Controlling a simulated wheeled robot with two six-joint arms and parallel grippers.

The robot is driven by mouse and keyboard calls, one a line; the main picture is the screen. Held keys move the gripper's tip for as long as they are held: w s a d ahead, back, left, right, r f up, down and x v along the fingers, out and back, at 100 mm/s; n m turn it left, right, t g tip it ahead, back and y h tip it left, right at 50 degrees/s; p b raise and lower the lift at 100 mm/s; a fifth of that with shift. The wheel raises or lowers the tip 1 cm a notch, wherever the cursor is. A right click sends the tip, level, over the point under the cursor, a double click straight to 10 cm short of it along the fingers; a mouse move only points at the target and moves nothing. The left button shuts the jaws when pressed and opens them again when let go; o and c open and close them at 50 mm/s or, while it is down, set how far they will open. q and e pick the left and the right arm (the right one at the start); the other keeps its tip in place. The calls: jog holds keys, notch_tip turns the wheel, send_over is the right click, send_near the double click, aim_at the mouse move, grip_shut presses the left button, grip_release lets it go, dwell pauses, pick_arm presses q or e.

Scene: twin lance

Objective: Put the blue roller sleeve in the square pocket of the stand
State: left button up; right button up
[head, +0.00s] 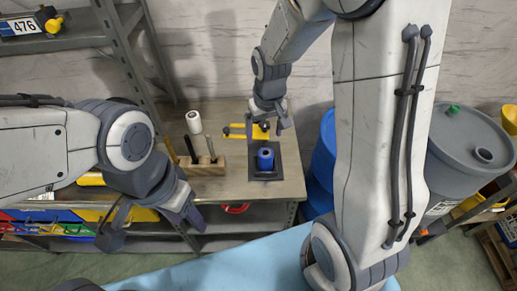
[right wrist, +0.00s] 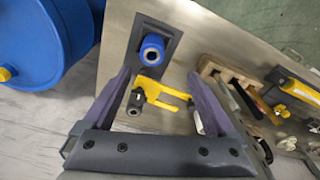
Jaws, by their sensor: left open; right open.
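The blue roller sleeve (head: 265,158) stands upright on a dark rectangular plate (head: 256,177) on the bench. In the right wrist view the sleeve (right wrist: 152,47) shows its open end, with the plate (right wrist: 148,27) around it. The wooden stand (head: 208,168) is left of the plate and holds upright tools; in the right wrist view the stand (right wrist: 211,67) has a dark opening near one end, its shape unclear. My right gripper (head: 268,124) is open and empty above the bench, behind the sleeve in the head view. My left gripper (head: 152,222) is open and empty in front of the bench's left part.
A yellow tool (head: 240,131) lies on the bench behind the sleeve. A white roller (head: 194,122) stands up by the wooden stand. Blue drums (head: 322,165) and a grey drum (head: 470,150) stand to the right. A metal shelf rack (head: 128,45) rises at the left.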

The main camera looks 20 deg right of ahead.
jog(key=s+a+r+n, duration=0.2)
jog(key=s+a, duration=0.2)
jog(key=s, duration=0.3)
jog(key=s+a+r+n+g, duration=0.1)
jog(key=s+a+r+n, duration=0.1)
jog(key=s, duration=0.5)
jog(key=s+a+r+n+y, duration=0.1)
jog(key=s+a+r+n, duration=0.2)
jog(key=s+a, duration=0.3)
jog(key=shift+s+a+r, duration=0.3)
jog(key=shift+s+r, duration=0.05)
jog(key=shift+s, duration=0.4)
